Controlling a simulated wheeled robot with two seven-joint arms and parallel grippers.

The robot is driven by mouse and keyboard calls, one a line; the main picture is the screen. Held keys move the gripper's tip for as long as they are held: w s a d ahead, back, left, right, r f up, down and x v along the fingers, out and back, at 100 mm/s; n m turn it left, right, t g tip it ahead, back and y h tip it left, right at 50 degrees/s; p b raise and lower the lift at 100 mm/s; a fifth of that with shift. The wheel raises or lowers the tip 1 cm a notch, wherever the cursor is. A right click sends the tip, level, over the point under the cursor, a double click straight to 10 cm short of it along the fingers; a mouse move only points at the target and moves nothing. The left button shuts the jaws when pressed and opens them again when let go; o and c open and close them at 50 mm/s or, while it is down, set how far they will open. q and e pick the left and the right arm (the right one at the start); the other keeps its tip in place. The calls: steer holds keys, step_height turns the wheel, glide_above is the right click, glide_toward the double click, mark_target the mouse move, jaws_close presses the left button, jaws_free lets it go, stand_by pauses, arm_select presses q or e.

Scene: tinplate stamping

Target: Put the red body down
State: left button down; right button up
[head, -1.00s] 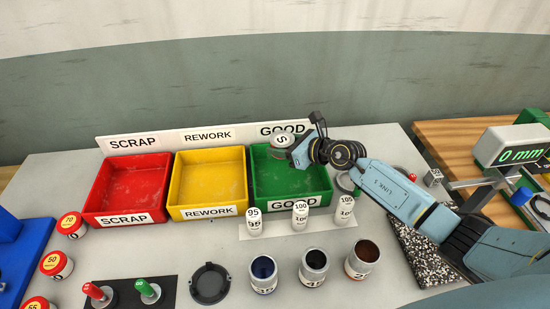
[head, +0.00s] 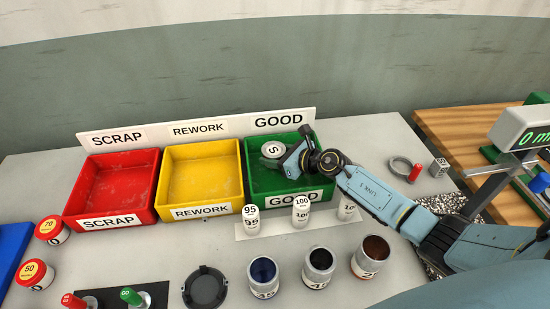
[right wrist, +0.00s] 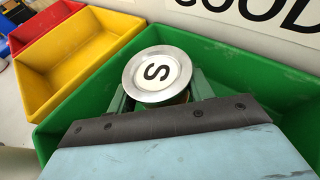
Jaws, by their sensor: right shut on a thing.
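My right gripper (head: 288,160) reaches into the green GOOD tray (head: 312,168) and is shut on a round body (head: 272,149). The body has a silver rim and a white top marked "S". In the right wrist view, the body (right wrist: 157,73) stands between the two fingers, inside the green tray (right wrist: 235,70). Its side wall is mostly hidden by my gripper, so I cannot confirm its red colour. I cannot tell whether its base touches the tray floor. My left gripper is not in view.
The yellow REWORK tray (head: 201,180) and red SCRAP tray (head: 112,188) stand to the left, both empty. White labelled cylinders (head: 301,212) and several open cups (head: 318,266) stand in front. A ring (head: 400,166) and red cylinder (head: 416,172) lie to the right.

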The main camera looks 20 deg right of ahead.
steer(key=shift+f+b, duration=0.55)
steer(key=shift+f, duration=0.05)
steer(key=o, duration=0.9)
steer(key=shift+o, duration=0.2)
steer(key=shift+r+p, duration=0.55)
steer(key=p+v, duration=0.1)
steer(key=v, duration=1.1)
steer(key=shift+p, duration=0.4)
steer(key=shift+r, duration=0.15)
